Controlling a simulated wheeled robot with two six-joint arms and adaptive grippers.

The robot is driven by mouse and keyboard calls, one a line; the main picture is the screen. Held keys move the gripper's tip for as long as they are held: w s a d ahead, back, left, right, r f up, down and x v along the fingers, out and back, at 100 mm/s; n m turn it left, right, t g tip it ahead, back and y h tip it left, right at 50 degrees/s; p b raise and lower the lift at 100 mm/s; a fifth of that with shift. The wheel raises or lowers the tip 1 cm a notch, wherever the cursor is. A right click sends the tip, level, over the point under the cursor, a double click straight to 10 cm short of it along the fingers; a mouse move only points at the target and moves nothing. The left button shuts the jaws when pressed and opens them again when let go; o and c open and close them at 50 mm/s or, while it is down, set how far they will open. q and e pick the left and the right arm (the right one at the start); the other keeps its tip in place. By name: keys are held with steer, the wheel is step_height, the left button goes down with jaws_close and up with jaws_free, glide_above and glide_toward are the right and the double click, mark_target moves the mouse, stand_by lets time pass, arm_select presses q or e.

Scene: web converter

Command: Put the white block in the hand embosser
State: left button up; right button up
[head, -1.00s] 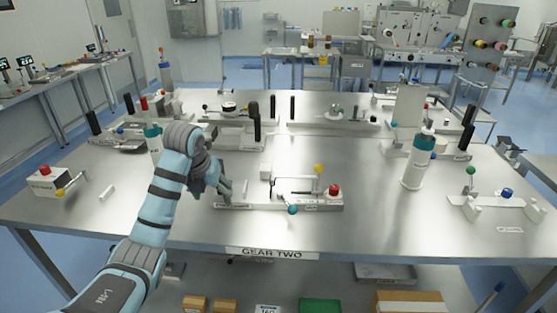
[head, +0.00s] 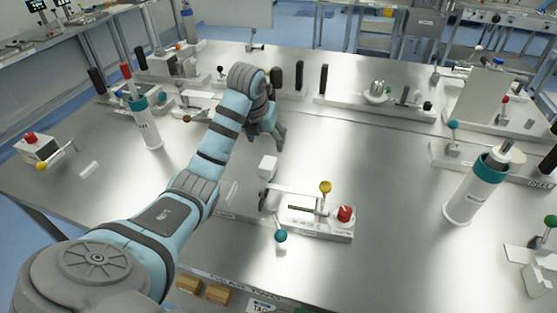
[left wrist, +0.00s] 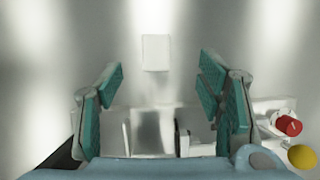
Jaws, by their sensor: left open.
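The white block (head: 268,166) stands on the metal table just behind the fixture with yellow, red and teal knobs, which I take to be the hand embosser (head: 335,233). In the left wrist view the block (left wrist: 155,52) lies ahead, midway between the finger pads and beyond their tips. The embosser's white base (left wrist: 262,104) shows at the bottom right there, partly hidden by my gripper. My left gripper (head: 272,138) is open and empty, above the table near the block. It also shows in the left wrist view (left wrist: 160,88). My right gripper is not in view.
A white bottle with a teal top (head: 470,195) stands to the right, and another (head: 146,125) to the left. A red-button box (head: 38,148) and a small white bar (head: 89,170) lie at the left. Other fixtures line the back. Table around the block is mostly clear.

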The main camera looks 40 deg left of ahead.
arm_select(q)
glide_toward(268, 163)
step_height(268, 163, down, 3)
steer(key=x, duration=0.3)
steer(key=w+b+x, duration=0.1)
steer(key=x, duration=0.3)
steer(key=shift+a+r+b, duration=0.1)
steer(key=shift+a+b, duration=0.1)
steer(key=shift+b, duration=0.1)
steer(key=shift+s+r, duration=0.15)
steer(key=shift+c, duration=1.2)
steer(key=c, duration=1.1)
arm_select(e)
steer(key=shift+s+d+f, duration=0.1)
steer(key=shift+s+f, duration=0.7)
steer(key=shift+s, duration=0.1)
